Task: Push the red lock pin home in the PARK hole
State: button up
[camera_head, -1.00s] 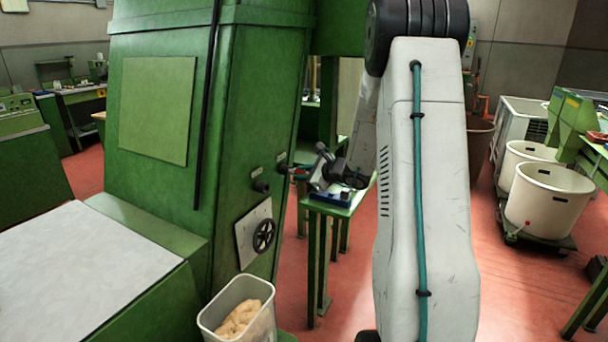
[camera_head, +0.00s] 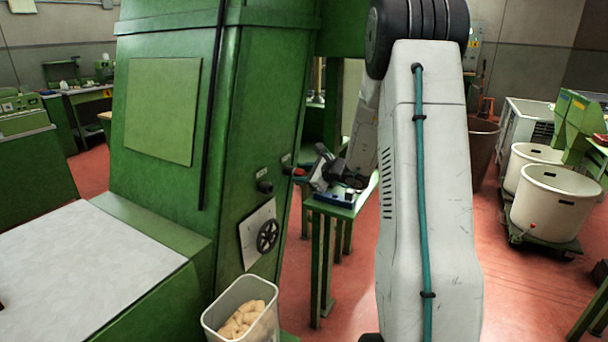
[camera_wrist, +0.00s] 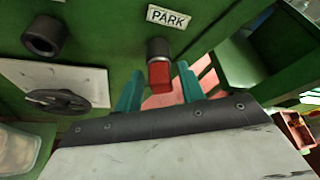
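The red lock pin (camera_wrist: 159,75) shows in the wrist view directly below the dark round PARK socket (camera_wrist: 158,47), under the white PARK label (camera_wrist: 169,17). Its red end sticks out of the socket; how deep the pin sits cannot be seen. My gripper (camera_wrist: 159,90) has its two teal fingers spread on either side of the red end, with gaps on both sides. In the head view my gripper (camera_head: 308,175) is at the right face of the green machine (camera_head: 235,120), small and partly hidden by its own wrist.
A second dark socket (camera_wrist: 44,36) and a black handwheel (camera_head: 268,235) are left of the PARK socket. A bin of corks (camera_head: 210,322) stands below. A green side table (camera_head: 350,207) with a blue item on it is close under my wrist.

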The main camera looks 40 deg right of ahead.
jog(key=shift+o, duration=0.4)
jog(key=shift+s, duration=0.1)
jog(key=v, duration=0.7)
jog(key=shift+s, duration=0.35)
jog(key=shift+d+r, duration=0.1)
jog(key=s+a+n+g+y, duration=0.25)
jog(key=s+a+n, duration=0.2)
jog(key=a, duration=0.25)
jog(key=s+a+r+n+g+y, duration=0.1)
jog(key=s+a+n+g, duration=0.35)
jog(key=a, duration=0.35)
jog(key=s+a+n+g+y, duration=0.2)
jog(key=s+a+n+g, duration=0.1)
jog(key=a+n, duration=0.3)
jog(key=s+a+r+n+g+h, duration=0.1)
jog(key=s+a+r+n+h, duration=0.2)
jog(key=s, duration=0.6)
jog(key=s+a+r+n+g+h, duration=0.1)
jog(key=s+a+r+n+h, duration=0.2)
jog(key=s+a+n, duration=0.5)
jog(key=shift+s+a+r+n+g+h, duration=0.15)
jog(key=shift+s+r+n+g+h, duration=0.15)
jog(key=shift+s+n+h, duration=0.6)
